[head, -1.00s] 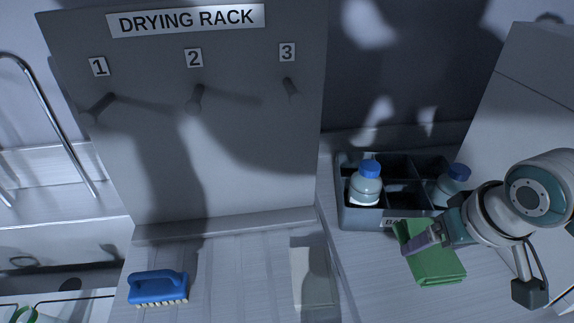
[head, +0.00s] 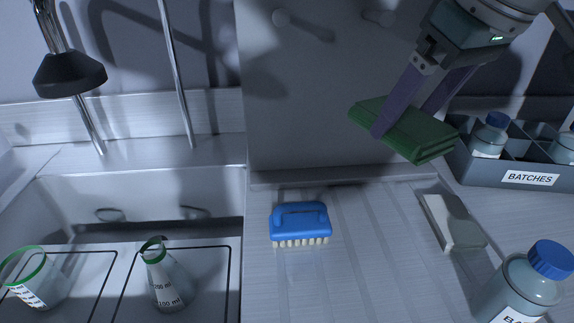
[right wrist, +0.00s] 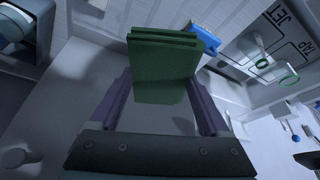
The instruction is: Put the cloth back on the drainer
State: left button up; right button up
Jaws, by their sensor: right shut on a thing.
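The green folded cloth (head: 405,128) is held in the air in front of the drying rack's lower panel, above the right part of the ribbed drainer (head: 350,215). My right gripper (head: 405,108) is shut on the cloth, with a purple finger on each side of it. In the right wrist view the cloth (right wrist: 163,68) stands between the two fingers. The drainer's surface under the cloth is partly clear. My left gripper is not in view.
A blue brush (head: 300,222) stands on the drainer's left, and a pale grey block (head: 453,222) lies at its right. A blue-capped bottle (head: 525,285) stands at the front right. The batches crate (head: 530,178) is at right. The sink (head: 130,215) with glassware is at left.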

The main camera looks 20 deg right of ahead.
jog(key=b, duration=0.2)
send_over(370, 232)
jog(key=s, duration=0.1)
jog(key=f, duration=1.3)
jog(key=shift+s+d+f, duration=0.15)
jog(key=shift+s+f, duration=0.05)
jog(key=shift+f, duration=0.1)
jog(key=shift+f+b, duration=0.45)
jog(key=shift+f, duration=2.1)
jog(key=shift+f, duration=0.2)
jog(key=o, duration=1.2)
jog(key=shift+c, duration=0.2)
